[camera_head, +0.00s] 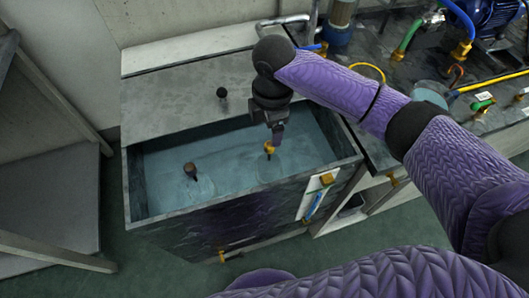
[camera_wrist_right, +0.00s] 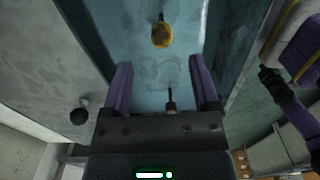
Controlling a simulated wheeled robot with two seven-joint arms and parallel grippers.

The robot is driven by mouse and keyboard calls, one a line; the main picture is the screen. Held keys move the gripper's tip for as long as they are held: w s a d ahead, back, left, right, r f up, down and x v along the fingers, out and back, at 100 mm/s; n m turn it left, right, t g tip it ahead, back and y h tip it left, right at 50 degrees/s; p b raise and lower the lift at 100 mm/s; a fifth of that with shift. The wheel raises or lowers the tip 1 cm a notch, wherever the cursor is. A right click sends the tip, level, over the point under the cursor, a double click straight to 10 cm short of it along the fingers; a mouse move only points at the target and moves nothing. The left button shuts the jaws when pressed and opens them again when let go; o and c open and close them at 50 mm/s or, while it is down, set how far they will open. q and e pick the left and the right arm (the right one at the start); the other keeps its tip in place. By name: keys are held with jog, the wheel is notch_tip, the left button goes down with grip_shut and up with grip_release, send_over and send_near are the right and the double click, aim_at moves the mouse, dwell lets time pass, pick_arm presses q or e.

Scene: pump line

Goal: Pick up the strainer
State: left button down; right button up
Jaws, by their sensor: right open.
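A yellow, brass-like bulb with a short stem, which looks like the strainer (camera_head: 269,149), is in the water of the dark basin (camera_head: 180,228). In the right wrist view the strainer (camera_wrist_right: 161,36) lies beyond the fingertips, its stem pointing up the picture. My right gripper (camera_head: 277,142) points down over the basin, open and empty, near the strainer in the head view. In the right wrist view its two purple fingers (camera_wrist_right: 161,85) stand apart. Contact cannot be made out. My left gripper cannot be made out.
A dark brown stemmed bulb (camera_head: 190,169) is also in the water, to the left. It is partly hidden behind my palm in the right wrist view. A black knob (camera_head: 221,92) stands on the back ledge. A blue pump (camera_head: 490,14) and hoses occupy the right bench.

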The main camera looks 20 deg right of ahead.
aim_at(270, 144)
notch_tip(270, 144, down, 10)
jog(key=b, duration=0.5)
jog(key=shift+s+a+r+b, duration=0.1)
jog(key=shift+r+b, duration=0.05)
jog(key=shift+b, duration=0.15)
pick_arm(q)
jog(key=shift+g, duration=0.4)
jog(key=f, duration=0.1)
jog(key=s+f, duration=0.1)
jog(key=f, duration=0.1)
jog(key=s+f, duration=0.1)
jog(key=f, duration=0.1)
jog(key=shift+a+f, duration=0.1)
jog(key=shift+f, duration=0.1)
pick_arm(e)
jog(key=shift+r, duration=0.2)
pick_arm(q)
jog(key=shift+w, duration=0.1)
pick_arm(e)
grip_shut()
